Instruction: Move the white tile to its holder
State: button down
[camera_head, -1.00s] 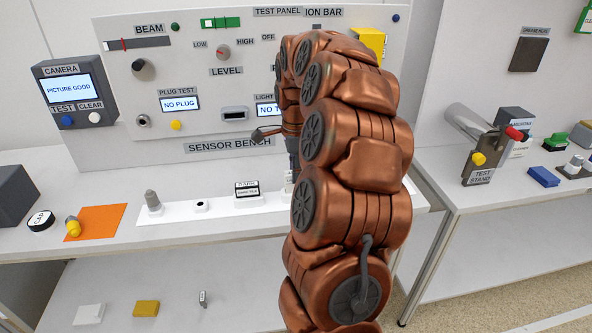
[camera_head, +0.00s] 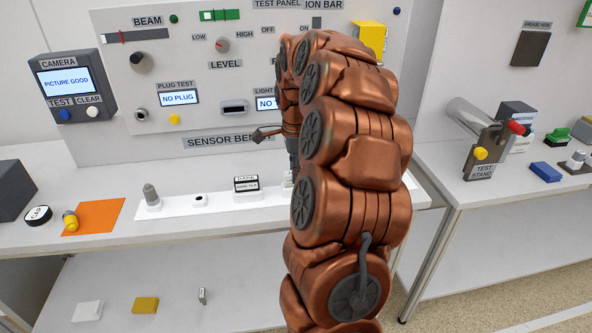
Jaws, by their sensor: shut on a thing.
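My gripper (camera_head: 293,165) points down over the white strip at the front of the sensor bench, mostly hidden behind my arm. It is shut on a small pale piece (camera_head: 287,181) at its lower end, which fits the white tile, but little of it shows. I cannot tell whether the piece touches the strip or a holder. Left of it on the strip stands a white block with a black "DARK" label (camera_head: 246,187). The white tile's holder cannot be made out; my arm covers that part of the strip.
The white strip (camera_head: 222,203) also carries a grey plug (camera_head: 151,196) and a small socket (camera_head: 199,201). An orange mat (camera_head: 97,215) with a yellow piece lies at left. The test panel (camera_head: 230,90) rises behind. A test stand (camera_head: 482,155) is on the right bench.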

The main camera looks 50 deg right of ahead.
jog(key=shift+f, duration=0.1)
jog(key=c, duration=0.9)
grip_release()
jog(key=shift+o, duration=0.2)
notch_tip(320, 180, up, 12)
jog(key=shift+a, duration=0.1)
dwell(0.6)
